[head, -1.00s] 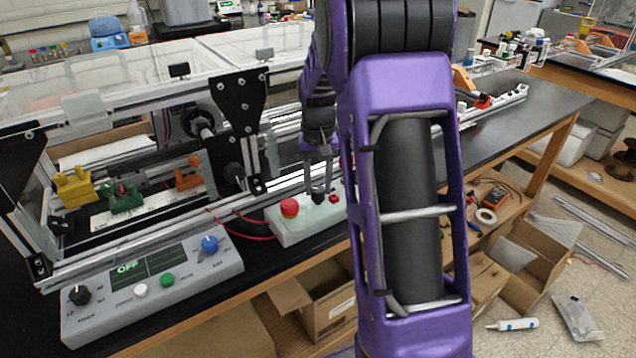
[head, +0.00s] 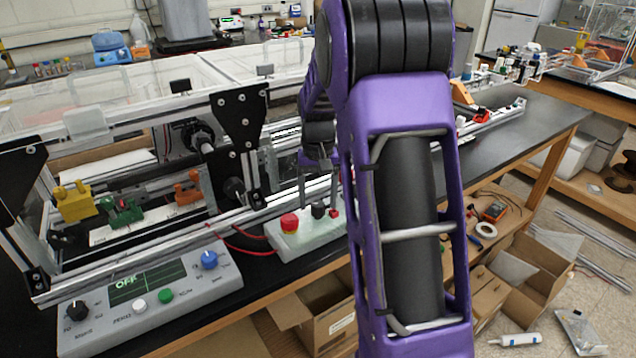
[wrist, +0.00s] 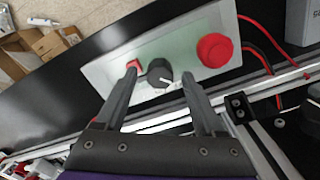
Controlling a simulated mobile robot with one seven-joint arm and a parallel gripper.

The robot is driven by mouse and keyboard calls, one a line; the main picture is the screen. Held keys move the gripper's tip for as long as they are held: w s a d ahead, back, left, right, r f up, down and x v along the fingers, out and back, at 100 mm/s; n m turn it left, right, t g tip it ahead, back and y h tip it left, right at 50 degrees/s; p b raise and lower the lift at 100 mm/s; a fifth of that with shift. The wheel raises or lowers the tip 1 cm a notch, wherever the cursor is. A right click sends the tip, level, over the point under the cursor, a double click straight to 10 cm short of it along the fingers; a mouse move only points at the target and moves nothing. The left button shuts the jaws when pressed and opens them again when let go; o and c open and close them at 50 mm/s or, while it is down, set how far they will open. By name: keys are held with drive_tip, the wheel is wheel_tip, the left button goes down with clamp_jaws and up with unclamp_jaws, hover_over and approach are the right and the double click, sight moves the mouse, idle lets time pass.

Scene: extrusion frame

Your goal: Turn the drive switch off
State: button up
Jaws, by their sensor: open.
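A small grey control box (head: 335,229) stands on the black bench and also shows in the wrist view (wrist: 105,75). It carries a round red button (head: 289,222), a black rotary knob (head: 318,210) with a white pointer mark, and a small red switch (wrist: 133,65). I cannot read which of these is labelled as the drive switch. My gripper (head: 318,193) is open and points down at the box. In the wrist view my gripper (wrist: 160,76) has one finger on each side of the black knob. The left fingertip overlaps the small red switch; contact is unclear.
A larger control panel (head: 190,290) with a screen, knobs and buttons lies to the left. The extrusion frame (head: 160,237) stands close behind the box. Red and black cables (wrist: 262,45) run from the box. Cardboard boxes (head: 325,310) sit below the bench.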

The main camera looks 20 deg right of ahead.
sight(318, 203)
wheel_tip(318, 203, up, 17)
drive_tip(key=p, duration=0.1)
drive_tip(key=shift+r, duration=0.15)
idle(0.4)
